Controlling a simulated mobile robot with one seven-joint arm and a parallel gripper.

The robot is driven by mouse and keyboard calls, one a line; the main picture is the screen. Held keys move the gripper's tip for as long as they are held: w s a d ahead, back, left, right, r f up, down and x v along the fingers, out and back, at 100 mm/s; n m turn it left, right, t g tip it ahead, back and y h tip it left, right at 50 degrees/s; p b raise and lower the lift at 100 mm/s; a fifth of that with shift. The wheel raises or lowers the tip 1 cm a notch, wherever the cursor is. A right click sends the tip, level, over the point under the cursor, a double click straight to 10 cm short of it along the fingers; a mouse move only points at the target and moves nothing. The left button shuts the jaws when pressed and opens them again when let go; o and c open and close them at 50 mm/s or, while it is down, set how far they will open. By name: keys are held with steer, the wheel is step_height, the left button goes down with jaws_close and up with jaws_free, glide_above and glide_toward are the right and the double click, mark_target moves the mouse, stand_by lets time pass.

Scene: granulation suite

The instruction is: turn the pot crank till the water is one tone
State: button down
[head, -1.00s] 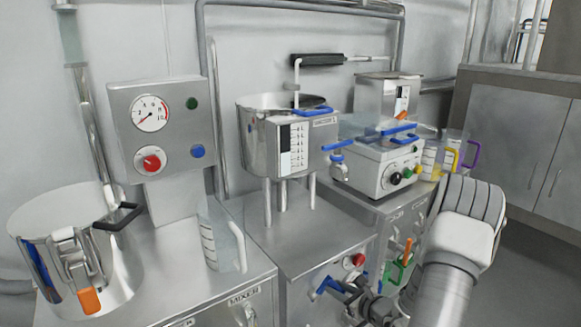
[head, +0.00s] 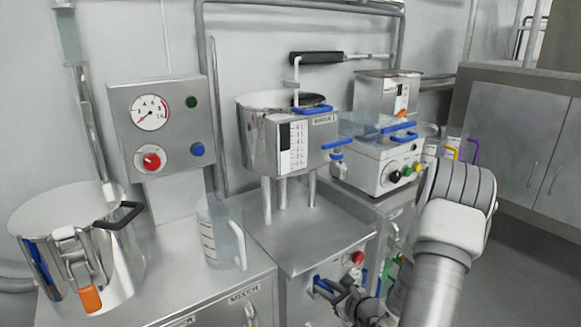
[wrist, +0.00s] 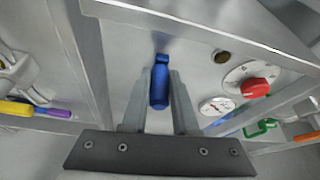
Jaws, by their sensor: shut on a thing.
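A steel pot (head: 262,150) stands on legs on the middle cabinet, with a white scale label on its front. A crank (head: 316,58) with a black grip rises above its rim on a pale rod. The water inside is hidden by the pot wall, so its tone cannot be seen. My gripper (head: 325,287) is low at the cabinet front, well below the crank. In the wrist view my gripper (wrist: 160,88) is shut around a blue handle (wrist: 160,84) on the cabinet front, pointing along the fingers.
A large open pot (head: 75,250) and a clear jug (head: 219,235) stand at left. A white appliance (head: 375,170) stands at right. My arm covers the lower right.

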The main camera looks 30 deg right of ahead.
steer(key=c, duration=0.6)
jaws_free()
steer(key=shift+a+f, duration=0.15)
steer(key=shift+a, duration=0.35)
steer(key=shift+d, duration=0.15)
steer(key=shift+s, duration=0.15)
